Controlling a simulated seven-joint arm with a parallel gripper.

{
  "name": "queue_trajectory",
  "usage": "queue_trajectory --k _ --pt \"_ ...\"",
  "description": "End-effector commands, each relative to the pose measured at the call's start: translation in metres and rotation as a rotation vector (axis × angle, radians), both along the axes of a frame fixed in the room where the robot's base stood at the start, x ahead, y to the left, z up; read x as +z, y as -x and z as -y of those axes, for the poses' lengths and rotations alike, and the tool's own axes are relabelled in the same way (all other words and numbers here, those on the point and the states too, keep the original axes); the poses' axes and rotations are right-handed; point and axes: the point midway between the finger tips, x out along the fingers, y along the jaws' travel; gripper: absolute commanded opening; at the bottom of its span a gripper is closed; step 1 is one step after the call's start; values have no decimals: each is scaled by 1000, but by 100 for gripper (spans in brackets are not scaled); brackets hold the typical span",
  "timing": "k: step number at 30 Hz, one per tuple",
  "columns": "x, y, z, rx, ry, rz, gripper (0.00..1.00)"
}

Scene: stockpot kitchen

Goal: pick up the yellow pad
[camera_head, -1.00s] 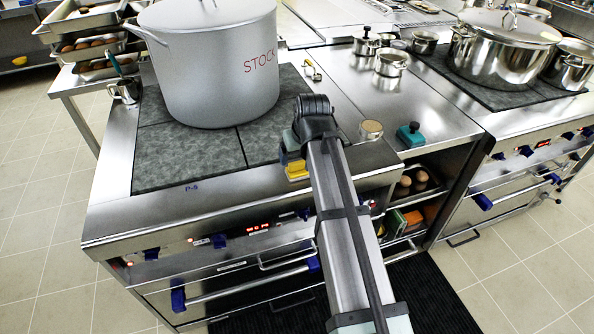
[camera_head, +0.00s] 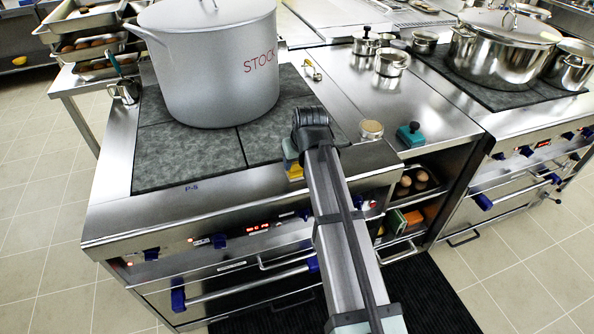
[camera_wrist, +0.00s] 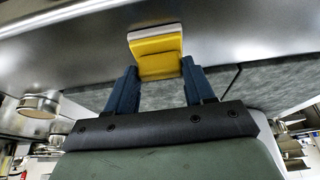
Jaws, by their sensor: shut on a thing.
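The yellow pad (camera_wrist: 156,53) is a small yellow block with a pale edge. In the wrist view it sits between the two dark blue fingertips of my gripper (camera_wrist: 160,80), which are shut on it. In the head view only a small part of the yellow pad (camera_head: 295,171) shows at the front edge of the stove, beside my gripper (camera_head: 292,160). My arm hides the rest. I cannot tell whether the pad still touches the steel.
A large stockpot (camera_head: 212,70) stands on the dark cooktop behind my gripper. A round tin (camera_head: 371,130) and a teal-handled item (camera_head: 410,134) lie on the steel counter to the right. The counter's front strip is clear on the left.

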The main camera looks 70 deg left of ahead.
Motion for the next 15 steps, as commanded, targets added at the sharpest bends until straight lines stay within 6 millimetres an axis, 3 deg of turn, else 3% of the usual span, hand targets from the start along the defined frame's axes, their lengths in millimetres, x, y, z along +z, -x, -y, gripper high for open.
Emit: queue_trajectory --k 6,15 --pt "0 0 0 0 0 0 22" --pt "4 0 0 0 -1 0 22"
